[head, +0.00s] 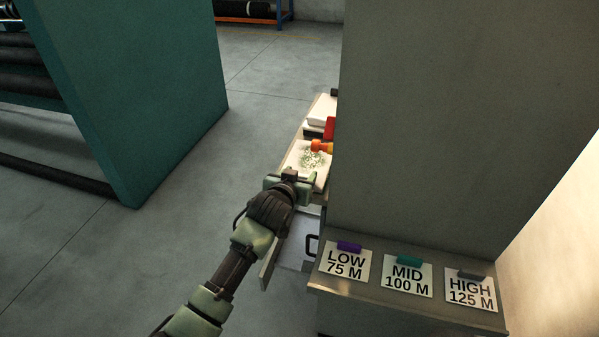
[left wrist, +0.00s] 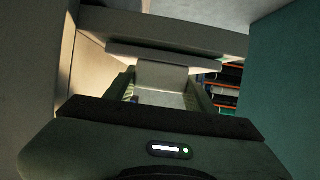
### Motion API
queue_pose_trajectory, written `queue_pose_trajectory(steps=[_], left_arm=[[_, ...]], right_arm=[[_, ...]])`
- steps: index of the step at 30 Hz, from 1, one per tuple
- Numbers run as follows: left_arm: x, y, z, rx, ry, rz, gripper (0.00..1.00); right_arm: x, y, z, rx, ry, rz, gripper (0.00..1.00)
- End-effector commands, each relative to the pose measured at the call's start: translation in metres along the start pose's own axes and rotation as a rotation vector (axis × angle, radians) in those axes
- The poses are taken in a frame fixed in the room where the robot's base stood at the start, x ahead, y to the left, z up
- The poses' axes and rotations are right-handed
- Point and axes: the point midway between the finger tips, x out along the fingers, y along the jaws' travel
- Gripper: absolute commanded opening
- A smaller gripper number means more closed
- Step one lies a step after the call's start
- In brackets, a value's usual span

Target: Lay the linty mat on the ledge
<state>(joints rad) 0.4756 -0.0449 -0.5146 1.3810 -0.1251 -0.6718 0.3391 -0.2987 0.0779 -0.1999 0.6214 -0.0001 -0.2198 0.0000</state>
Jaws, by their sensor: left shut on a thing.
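The linty mat (head: 298,155) is a pale flat piece with a clump of whitish-green lint on it, in the middle of the head view. My left gripper (head: 291,178) is at its near edge and shut on it. In the left wrist view a pale flat piece (left wrist: 162,76) shows between the fingers. The gripper hides the mat's near edge, and the grey panel cuts off the view to its right. A grey ledge (head: 400,312) with label cards runs along the front of the panel, to the right of my arm. My right gripper is not in view.
An orange item (head: 321,146), a red item (head: 330,128) and a white block (head: 322,111) sit beyond the mat. An open drawer (head: 290,246) lies below my gripper. The tall grey panel (head: 450,120) blocks the right. A teal panel (head: 150,90) stands left, with clear floor between.

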Motion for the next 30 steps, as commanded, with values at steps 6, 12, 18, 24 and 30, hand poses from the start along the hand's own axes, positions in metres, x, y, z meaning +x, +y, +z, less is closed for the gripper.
queue_pose_trajectory(steps=[6, 12, 18, 24, 30], left_arm=[[0.000, 0.000, 0.001, 0.000, 0.002, 0.000, 0.12], [0.001, 0.000, 0.004, -0.001, 0.000, 0.000, 0.71], [0.001, 0.000, 0.003, -0.001, 0.000, 0.000, 0.76], [-0.001, 0.000, -0.001, 0.000, 0.001, 0.000, 0.76], [-0.022, -0.001, 0.003, -0.002, 0.001, 0.000, 0.76]], right_arm=[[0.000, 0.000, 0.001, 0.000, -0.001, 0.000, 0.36], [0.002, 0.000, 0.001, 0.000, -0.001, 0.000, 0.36], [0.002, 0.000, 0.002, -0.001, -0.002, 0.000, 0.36], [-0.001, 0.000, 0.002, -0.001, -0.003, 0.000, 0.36], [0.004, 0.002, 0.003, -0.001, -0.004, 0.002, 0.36]])
